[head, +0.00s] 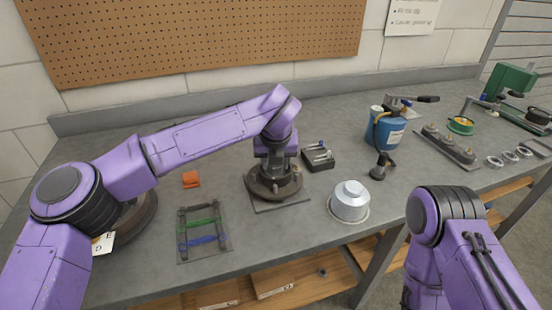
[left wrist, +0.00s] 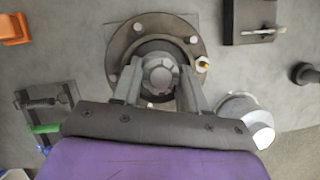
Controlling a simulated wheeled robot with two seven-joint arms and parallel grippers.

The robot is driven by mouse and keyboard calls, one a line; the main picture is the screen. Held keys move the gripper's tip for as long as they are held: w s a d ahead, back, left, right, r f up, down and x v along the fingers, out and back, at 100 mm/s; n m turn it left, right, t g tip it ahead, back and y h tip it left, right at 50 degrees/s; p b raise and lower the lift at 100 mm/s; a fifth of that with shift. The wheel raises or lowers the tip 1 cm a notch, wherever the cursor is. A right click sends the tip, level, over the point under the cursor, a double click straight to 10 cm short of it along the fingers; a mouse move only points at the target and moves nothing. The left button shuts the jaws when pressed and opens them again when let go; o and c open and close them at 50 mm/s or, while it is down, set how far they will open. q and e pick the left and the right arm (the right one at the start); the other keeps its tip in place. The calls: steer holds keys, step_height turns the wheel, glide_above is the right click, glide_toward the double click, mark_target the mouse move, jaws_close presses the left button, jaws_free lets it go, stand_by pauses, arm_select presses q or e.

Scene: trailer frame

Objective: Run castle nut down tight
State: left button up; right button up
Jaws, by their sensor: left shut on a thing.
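The hub (head: 262,187) is a dark round flange with studs on a square plate on the bench. In the left wrist view the flange (left wrist: 190,40) surrounds a grey hexagonal castle nut (left wrist: 160,74) at its centre. My left gripper (left wrist: 160,82) points straight down over the hub, with its two fingers on either side of the nut, shut on it. In the head view my left gripper (head: 273,165) hides most of the nut. My right arm shows at the lower right of the head view, but its gripper is out of view.
A silver cap on a round base (head: 350,200) stands right of the hub. A dark block with small tools (head: 318,158) lies behind it. A rack with coloured tools (head: 203,232) and an orange block (head: 191,179) lie left. A blue canister (head: 384,130) stands farther right.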

arm_select(q)
steer(key=m+p, duration=0.1)
steer(key=m, duration=0.1)
steer(key=m+h+p, duration=0.1)
steer(key=shift+a+r+m+h, duration=0.15)
steer(key=shift+r+m+h, duration=0.15)
steer(key=shift+m, duration=0.1)
steer(key=m+h+p, duration=0.1)
steer(key=m+p, duration=0.1)
steer(key=p, duration=0.1)
steer(key=m+g+p, duration=0.1)
steer(key=m+p, duration=0.2)
steer(key=shift+w+r+h, duration=0.1)
steer(key=shift+h, duration=0.3)
steer(key=m+p, duration=0.2)
steer(key=m, duration=0.1)
steer(key=shift+a+g+h+p, duration=0.1)
steer(key=shift+g+h+p, duration=0.2)
steer(key=shift+g+p, duration=0.1)
steer(key=shift+w+f+m+g+p, duration=0.1)
steer(key=shift+f+m+g+p, duration=0.2)
steer(key=shift+m+p, duration=0.3)
steer(key=o, duration=0.8)
